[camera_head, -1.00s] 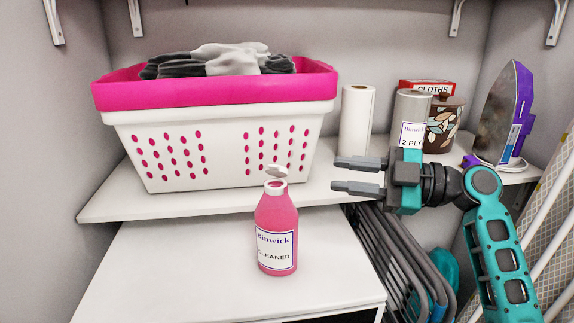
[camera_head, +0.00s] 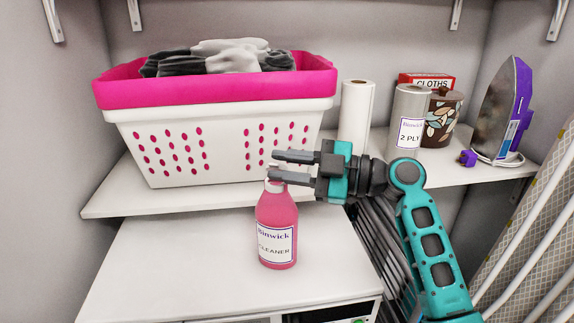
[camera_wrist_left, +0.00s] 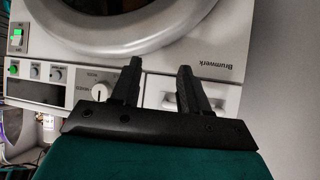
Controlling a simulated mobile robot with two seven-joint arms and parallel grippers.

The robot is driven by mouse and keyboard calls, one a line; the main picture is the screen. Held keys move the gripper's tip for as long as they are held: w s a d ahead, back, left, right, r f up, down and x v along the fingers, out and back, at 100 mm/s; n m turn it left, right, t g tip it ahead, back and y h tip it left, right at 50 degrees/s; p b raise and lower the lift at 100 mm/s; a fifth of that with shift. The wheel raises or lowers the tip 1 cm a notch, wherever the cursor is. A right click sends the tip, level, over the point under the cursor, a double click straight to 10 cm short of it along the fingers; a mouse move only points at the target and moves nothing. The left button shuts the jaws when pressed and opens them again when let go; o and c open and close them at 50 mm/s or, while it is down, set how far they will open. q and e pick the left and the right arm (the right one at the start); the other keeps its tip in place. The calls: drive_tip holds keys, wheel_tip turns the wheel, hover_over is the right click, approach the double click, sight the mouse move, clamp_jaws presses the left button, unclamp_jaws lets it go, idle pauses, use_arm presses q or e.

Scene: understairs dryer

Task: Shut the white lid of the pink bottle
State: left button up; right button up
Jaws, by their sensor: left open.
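The pink bottle (camera_head: 277,218) stands upright on the white top of the dryer, with a cleaner label facing me. Its white lid (camera_head: 272,167) is at the neck, mostly hidden by my right gripper's fingers; I cannot tell its angle. My right gripper (camera_head: 281,166) is open, its two fingers one above the other, pointing left at the bottle's top. I cannot tell if they touch the lid. My left gripper (camera_wrist_left: 159,78) shows only in the left wrist view, open and empty, before the front of the dryer (camera_wrist_left: 225,62).
A white and pink laundry basket (camera_head: 215,92) with dark and pale cloths stands on the shelf behind. Paper rolls (camera_head: 355,120), a canister (camera_head: 440,118), a cloths box (camera_head: 427,80) and an iron (camera_head: 497,108) stand to the right. The dryer top (camera_head: 170,265) left of the bottle is clear.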

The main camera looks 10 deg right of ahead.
clamp_jaws()
use_arm(q)
drive_tip(key=shift+w+r, duration=0.1)
drive_tip(key=shift+w, duration=0.1)
drive_tip(key=shift+d, duration=0.1)
